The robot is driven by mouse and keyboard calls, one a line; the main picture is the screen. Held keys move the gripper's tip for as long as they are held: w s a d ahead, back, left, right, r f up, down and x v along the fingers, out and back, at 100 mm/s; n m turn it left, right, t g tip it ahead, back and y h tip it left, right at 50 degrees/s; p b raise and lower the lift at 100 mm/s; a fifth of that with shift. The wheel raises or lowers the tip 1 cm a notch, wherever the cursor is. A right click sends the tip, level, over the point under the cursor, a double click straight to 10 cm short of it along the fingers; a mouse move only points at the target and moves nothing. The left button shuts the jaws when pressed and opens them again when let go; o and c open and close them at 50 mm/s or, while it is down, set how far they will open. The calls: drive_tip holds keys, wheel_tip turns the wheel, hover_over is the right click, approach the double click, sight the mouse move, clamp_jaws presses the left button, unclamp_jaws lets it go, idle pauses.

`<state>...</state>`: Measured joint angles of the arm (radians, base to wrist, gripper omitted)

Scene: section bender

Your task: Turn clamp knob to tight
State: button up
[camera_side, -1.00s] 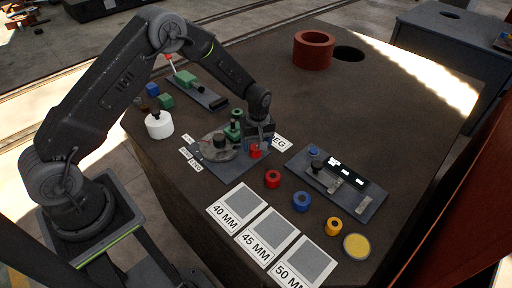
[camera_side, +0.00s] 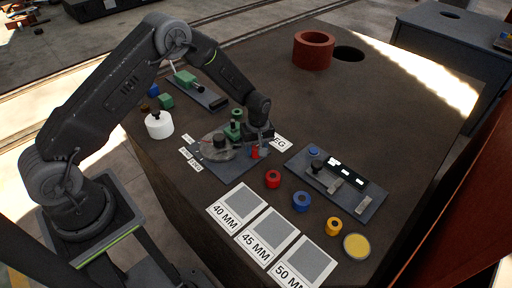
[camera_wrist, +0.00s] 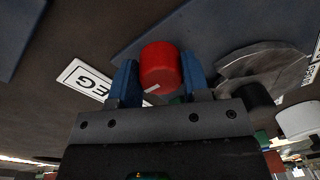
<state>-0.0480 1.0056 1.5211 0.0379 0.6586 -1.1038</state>
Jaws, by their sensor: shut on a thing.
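The red clamp knob (camera_wrist: 160,66) stands at the right edge of the bender plate in the side view (camera_side: 255,153). It has a white pointer mark on its face in the wrist view. My gripper (camera_wrist: 159,76) has its two blue fingers on opposite sides of the knob, shut on it. In the side view my gripper (camera_side: 257,150) is low over the plate, and the fingers partly cover the knob. The bender plate (camera_side: 226,168) carries a grey round disc (camera_side: 212,150) and a green part (camera_side: 234,128). Any tight marking for the knob is not readable.
A white label ending in "EG" (camera_wrist: 84,80) lies beside the knob.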

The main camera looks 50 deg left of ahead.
drive_tip(key=shift+c, duration=0.4)
drive_tip(key=shift+m, duration=0.3)
drive_tip(key=m, duration=0.3)
drive_tip(key=shift+m, duration=0.4)
drive_tip(key=m, duration=0.4)
drive_tip(key=shift+m, duration=0.3)
drive_tip(key=m, duration=0.4)
drive_tip(key=shift+s+t, duration=0.1)
drive_tip(key=shift+t, duration=0.2)
drive_tip(key=m, duration=0.4)
drive_tip(key=shift+m, duration=0.6)
drive_tip(key=o, duration=0.9)
